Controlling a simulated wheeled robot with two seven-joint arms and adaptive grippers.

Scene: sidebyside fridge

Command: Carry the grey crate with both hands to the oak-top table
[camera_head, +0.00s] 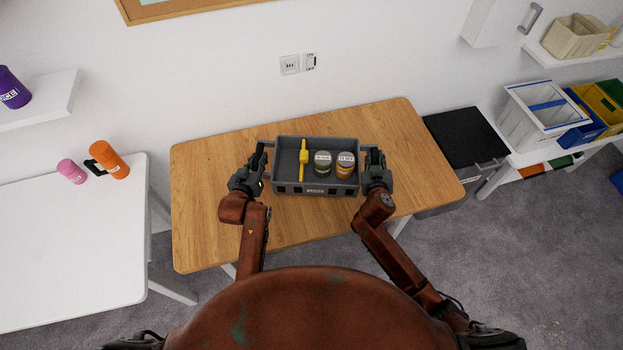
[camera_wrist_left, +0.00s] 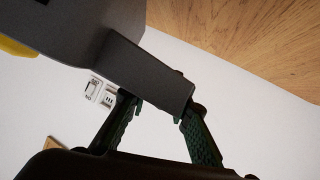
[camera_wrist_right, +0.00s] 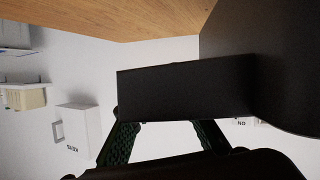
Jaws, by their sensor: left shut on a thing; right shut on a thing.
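The grey crate (camera_head: 316,187) is over the oak-top table (camera_head: 213,200) in the head view. I cannot tell whether its base touches the wood. My left gripper (camera_head: 262,160) is shut on the crate's left handle, which shows as a grey bar (camera_wrist_left: 150,72) in the left wrist view. My right gripper (camera_head: 371,161) is shut on the right handle, a dark bar (camera_wrist_right: 185,92) in the right wrist view.
A white table (camera_head: 70,240) on the left bears a pink mug (camera_head: 71,171) and an orange mug (camera_head: 109,160). A black-topped unit (camera_head: 466,137) stands right of the oak table. The oak top around the crate is clear.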

